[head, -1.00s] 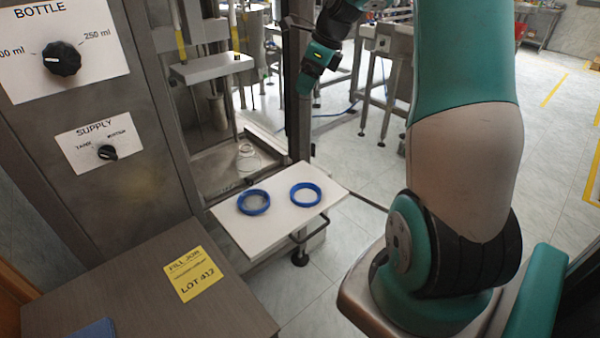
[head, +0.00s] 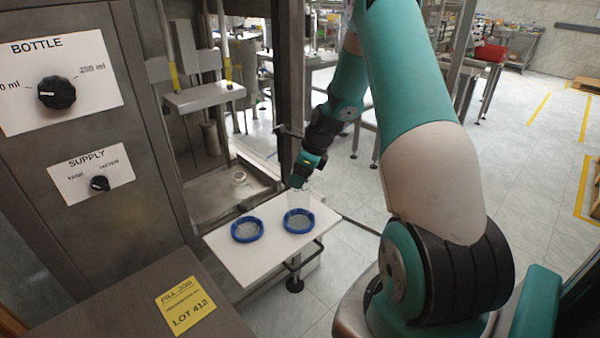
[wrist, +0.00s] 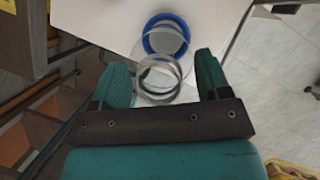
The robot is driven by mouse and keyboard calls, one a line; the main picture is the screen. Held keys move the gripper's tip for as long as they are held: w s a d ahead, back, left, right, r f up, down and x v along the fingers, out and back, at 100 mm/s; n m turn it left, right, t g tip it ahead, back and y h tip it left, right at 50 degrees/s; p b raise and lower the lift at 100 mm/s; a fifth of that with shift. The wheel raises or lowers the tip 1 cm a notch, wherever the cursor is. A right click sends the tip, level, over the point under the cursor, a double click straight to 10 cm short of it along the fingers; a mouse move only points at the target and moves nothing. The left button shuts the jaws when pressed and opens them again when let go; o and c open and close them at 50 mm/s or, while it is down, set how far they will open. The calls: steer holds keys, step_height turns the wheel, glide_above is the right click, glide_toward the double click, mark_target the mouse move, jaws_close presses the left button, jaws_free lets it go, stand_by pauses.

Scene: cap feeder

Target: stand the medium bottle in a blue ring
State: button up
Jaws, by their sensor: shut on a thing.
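My gripper (head: 298,181) is over the right side of the white shelf, pointing down. It is shut on a clear bottle (head: 298,200), whose round mouth shows between the fingers in the wrist view (wrist: 157,82). The bottle is roughly upright, over the right blue ring (head: 287,226), which also shows beyond the bottle in the wrist view (wrist: 180,24). I cannot tell whether the bottle's base is inside the ring or just above it. The left blue ring (head: 236,237) lies empty on the shelf. The bottle's size is hard to judge from its see-through outline.
The white shelf (head: 245,268) juts from the filling machine. A small clear round thing (head: 238,177) is in the machine's bay (head: 210,192). A dark post (head: 288,90) stands close behind my gripper. A brown cabinet top (head: 110,310) with a yellow label is at lower left.

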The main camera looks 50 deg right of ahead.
steer(key=shift+f, duration=0.2)
steer(key=o, duration=1.1)
steer(key=shift+r, duration=0.1)
steer(key=v, duration=1.2)
steer(key=s+a+r+n+g+y, duration=0.1)
steer(key=s+a+r+n, duration=0.15)
steer(key=a+n, duration=0.8)
steer(key=s+a+r+n+y, duration=0.1)
steer(key=a+r+n, duration=0.45)
steer(key=a, duration=0.75)
steer(key=s+a+r+n+g, duration=0.1)
steer(key=s+a+n+g, duration=0.1)
steer(key=s+a+n, duration=1.2)
steer(key=s+n+b, duration=0.1)
steer(key=s+n, duration=0.2)
steer(key=n, duration=0.4)
steer(key=shift+a+g, duration=0.3)
steer(key=shift+g, duration=0.1)
steer(key=shift+s+r, duration=0.1)
